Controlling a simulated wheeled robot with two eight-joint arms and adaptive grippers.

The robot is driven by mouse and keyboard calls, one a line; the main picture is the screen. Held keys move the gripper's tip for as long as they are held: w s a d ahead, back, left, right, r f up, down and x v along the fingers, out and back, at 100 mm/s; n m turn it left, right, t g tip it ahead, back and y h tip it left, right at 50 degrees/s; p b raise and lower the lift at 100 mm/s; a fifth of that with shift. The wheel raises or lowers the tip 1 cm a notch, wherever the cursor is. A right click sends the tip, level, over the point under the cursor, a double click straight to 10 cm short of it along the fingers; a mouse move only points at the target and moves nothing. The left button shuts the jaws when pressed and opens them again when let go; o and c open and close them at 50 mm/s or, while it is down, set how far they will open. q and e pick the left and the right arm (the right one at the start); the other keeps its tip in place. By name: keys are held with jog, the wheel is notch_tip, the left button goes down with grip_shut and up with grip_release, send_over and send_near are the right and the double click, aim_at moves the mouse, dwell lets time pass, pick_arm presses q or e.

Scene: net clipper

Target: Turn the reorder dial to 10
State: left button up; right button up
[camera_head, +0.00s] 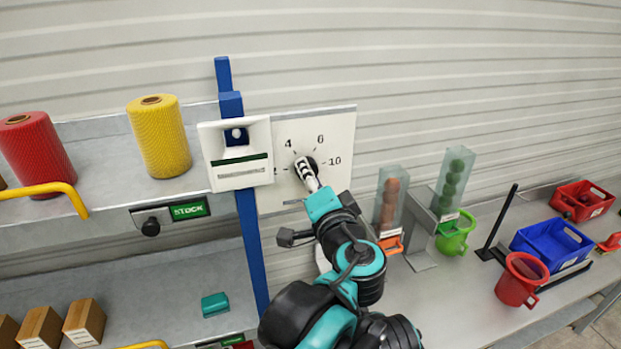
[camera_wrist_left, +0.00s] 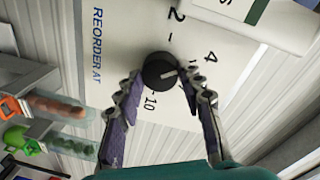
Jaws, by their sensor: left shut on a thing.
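The reorder dial is a round black knob (camera_wrist_left: 160,70) with a white pointer line, on a white panel (camera_head: 342,125) marked with numbers. In the left wrist view the panel reads "REORDER AT", with 2, 4 and 10 legible. The pointer lies toward the right finger, on the side of the 4; the marks there are partly hidden by the finger. My left gripper (camera_wrist_left: 160,98) is shut on the knob, one finger on each side. In the head view the same gripper (camera_head: 306,167) covers much of the knob (camera_head: 312,163). My right gripper is not in view.
A white box (camera_head: 236,153) on a blue post sits left of the panel. Yellow (camera_head: 160,137) and red (camera_head: 37,155) rolls stand left. Clear tubes, mugs and bins, including a blue bin (camera_head: 552,243), occupy the right table.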

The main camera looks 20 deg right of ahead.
pick_arm(q)
jog(key=m+b, duration=0.1)
jog(key=m, duration=0.7)
jog(key=m+y+b, duration=0.1)
jog(key=m, duration=0.7)
jog(key=m+y+b, duration=0.1)
jog(key=m, duration=0.7)
jog(key=shift+d+t, duration=0.25)
jog(key=shift+t, duration=0.05)
jog(key=shift+m, duration=0.3)
jog(key=o, duration=1.2)
jog(key=shift+c, duration=0.2)
jog(key=s+d, duration=0.1)
jog(key=s, duration=1.1)
jog(key=shift+d, duration=0.15)
jog(key=shift+w+f, duration=0.15)
